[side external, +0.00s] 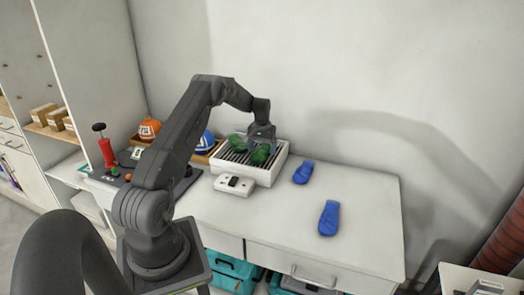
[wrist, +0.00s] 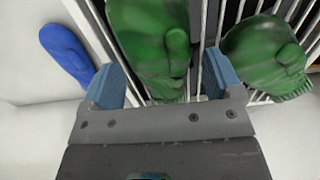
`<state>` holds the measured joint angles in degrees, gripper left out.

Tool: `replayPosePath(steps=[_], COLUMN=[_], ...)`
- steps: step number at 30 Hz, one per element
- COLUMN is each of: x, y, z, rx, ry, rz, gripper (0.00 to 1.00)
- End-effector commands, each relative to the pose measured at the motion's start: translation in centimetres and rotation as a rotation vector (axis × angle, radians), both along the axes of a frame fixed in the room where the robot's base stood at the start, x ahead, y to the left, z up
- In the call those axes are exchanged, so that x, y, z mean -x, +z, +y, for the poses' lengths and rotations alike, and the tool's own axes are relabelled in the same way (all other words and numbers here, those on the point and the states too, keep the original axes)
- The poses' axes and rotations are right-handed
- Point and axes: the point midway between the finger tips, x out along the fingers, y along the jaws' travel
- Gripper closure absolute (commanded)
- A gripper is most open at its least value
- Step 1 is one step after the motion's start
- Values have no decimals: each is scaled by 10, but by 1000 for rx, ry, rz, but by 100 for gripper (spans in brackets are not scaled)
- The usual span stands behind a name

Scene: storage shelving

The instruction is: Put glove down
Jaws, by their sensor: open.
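Two green gloves lie on a white slatted rack. In the wrist view one green glove (wrist: 150,45) lies between my open fingers and the other green glove (wrist: 262,55) is just right of them. In the side view the gloves show at the left (side external: 237,141) and right (side external: 261,154) of the rack (side external: 262,178). My gripper (side external: 262,137) is low over the rack; its blue fingers (wrist: 165,85) are apart. I cannot tell if they touch the glove. Two blue gloves (side external: 303,172) (side external: 329,218) lie on the table right of the rack; one blue glove (wrist: 67,55) shows in the wrist view.
A white control box (side external: 234,186) sits in front of the rack. Orange (side external: 149,128) and blue (side external: 205,142) helmets stand in trays behind my arm. The white table (side external: 365,205) is clear at its right end. A wall runs along the back.

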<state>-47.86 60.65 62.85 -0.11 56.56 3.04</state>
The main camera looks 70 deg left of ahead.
Motion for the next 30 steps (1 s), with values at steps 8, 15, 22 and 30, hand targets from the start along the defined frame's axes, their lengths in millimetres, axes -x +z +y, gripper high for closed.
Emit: replayPosePath(steps=[8,15,22,30], x=[0,0,-4,-18], y=[59,99,123,217], z=[1,1,-10,-129], rx=[-4,-3,-9,-80], ry=[0,0,-16,-187], rz=[-4,-3,-9,-89], gripper=[15,15,15,15])
